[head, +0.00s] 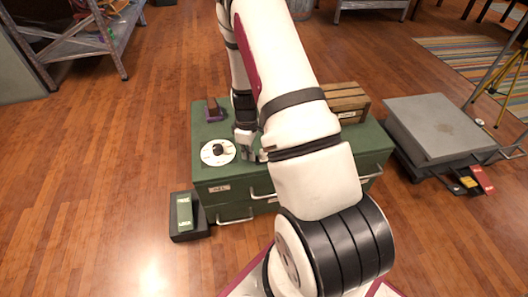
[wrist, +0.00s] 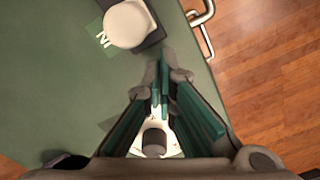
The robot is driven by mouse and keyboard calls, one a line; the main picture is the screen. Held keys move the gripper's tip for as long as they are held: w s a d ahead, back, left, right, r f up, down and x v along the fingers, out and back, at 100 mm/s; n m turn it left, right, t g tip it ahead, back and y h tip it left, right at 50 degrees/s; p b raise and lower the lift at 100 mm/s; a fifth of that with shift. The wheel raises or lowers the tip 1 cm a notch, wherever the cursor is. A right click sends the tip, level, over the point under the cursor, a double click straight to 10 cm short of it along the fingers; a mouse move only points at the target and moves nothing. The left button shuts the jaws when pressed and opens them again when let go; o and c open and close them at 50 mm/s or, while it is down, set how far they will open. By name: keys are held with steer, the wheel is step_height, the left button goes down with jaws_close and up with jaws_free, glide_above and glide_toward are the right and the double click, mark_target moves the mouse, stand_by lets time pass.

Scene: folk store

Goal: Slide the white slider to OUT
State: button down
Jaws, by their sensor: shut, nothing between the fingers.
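The white slider (wrist: 130,22) is a round white knob on a dark track (wrist: 152,38) at the top of the wrist view. A green label (wrist: 104,38) beside it seems to read IN. The track's far part is cut off by the frame, and no OUT mark shows. My gripper (wrist: 160,88) is shut and empty over the green top, below the knob in the wrist view and apart from it in the picture. In the head view my gripper (head: 246,156) is low over the green cabinet's front part; my arm hides much of the area to its right.
The green cabinet (head: 205,175) has drawers with metal handles. A white dial (head: 218,152) with a black knob lies left of my gripper. A small purple-based object (head: 213,110) and a wooden crate (head: 347,100) stand behind. A dark box (head: 186,216) sits on the floor at left.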

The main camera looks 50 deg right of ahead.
steer(key=shift+d, duration=0.1)
steer(key=shift+s+d+b, duration=0.3)
steer(key=shift+s+d, duration=0.65)
steer(key=shift+d, duration=0.45)
steer(key=shift+s+d+b, duration=0.3)
steer(key=shift+s+d, duration=0.7)
steer(key=shift+d, duration=0.35)
steer(key=shift+s+d+b, duration=0.3)
steer(key=shift+s+d, duration=0.65)
steer(key=shift+d, duration=0.45)
steer(key=shift+a, duration=0.1)
steer(key=shift+w+a, duration=0.6)
steer(key=shift+a, duration=0.15)
step_height(320, 180, up, 9)
steer(key=p, duration=0.6)
